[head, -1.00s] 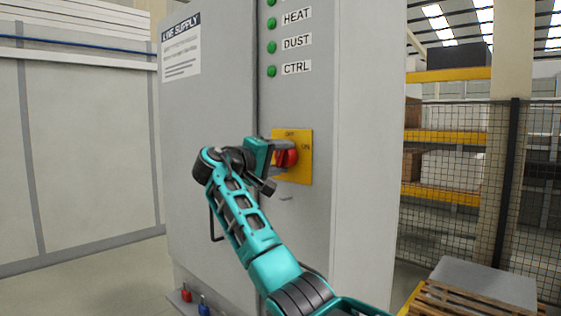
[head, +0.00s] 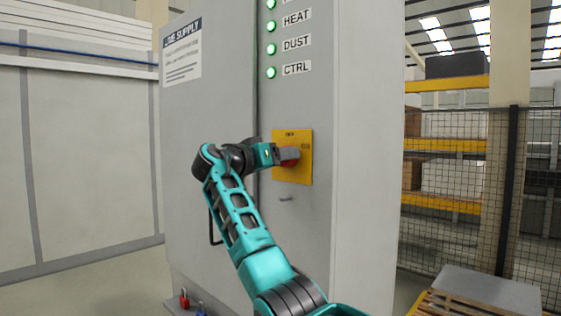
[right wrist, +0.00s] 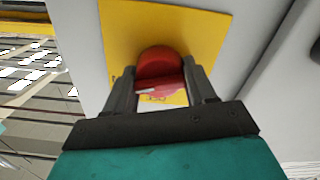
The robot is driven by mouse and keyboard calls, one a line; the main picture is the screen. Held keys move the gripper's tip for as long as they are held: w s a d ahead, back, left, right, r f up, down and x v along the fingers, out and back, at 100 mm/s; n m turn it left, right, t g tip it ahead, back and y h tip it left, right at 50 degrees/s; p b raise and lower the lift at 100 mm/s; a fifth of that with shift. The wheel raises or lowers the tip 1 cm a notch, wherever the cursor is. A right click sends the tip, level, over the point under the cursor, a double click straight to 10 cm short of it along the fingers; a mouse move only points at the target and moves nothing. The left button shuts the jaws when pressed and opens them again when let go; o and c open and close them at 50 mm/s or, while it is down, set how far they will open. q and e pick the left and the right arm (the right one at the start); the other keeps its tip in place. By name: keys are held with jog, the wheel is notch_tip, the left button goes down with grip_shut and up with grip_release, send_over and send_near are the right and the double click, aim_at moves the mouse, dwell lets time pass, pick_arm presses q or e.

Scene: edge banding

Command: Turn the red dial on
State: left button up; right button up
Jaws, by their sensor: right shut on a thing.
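The red dial (head: 289,163) sits on a yellow plate (head: 304,172) on the front of the grey cabinet (head: 360,200). My right gripper (head: 289,153) is shut on the dial and partly covers it in the head view. In the right wrist view the dial (right wrist: 160,64) lies between the two dark fingers of the gripper (right wrist: 161,84), with the yellow plate (right wrist: 205,28) behind. The dial's grip appears turned towards the ON mark at the plate's right. My left gripper is not in view.
Green lamps (head: 271,49) beside HEAT, DUST and CTRL labels glow above the plate. A small handle (head: 288,198) sits below it. Red (head: 184,299) and blue padlocks hang at the cabinet's foot. A mesh fence (head: 450,230) and pallet stand at the right.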

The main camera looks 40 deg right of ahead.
jog(key=m, duration=0.2)
jog(key=shift+m, duration=0.3)
jog(key=shift+m+b, duration=0.3)
jog(key=o, duration=1)
jog(key=shift+o, duration=0.2)
jog(key=s+a+b, duration=0.1)
jog(key=a, duration=1.2)
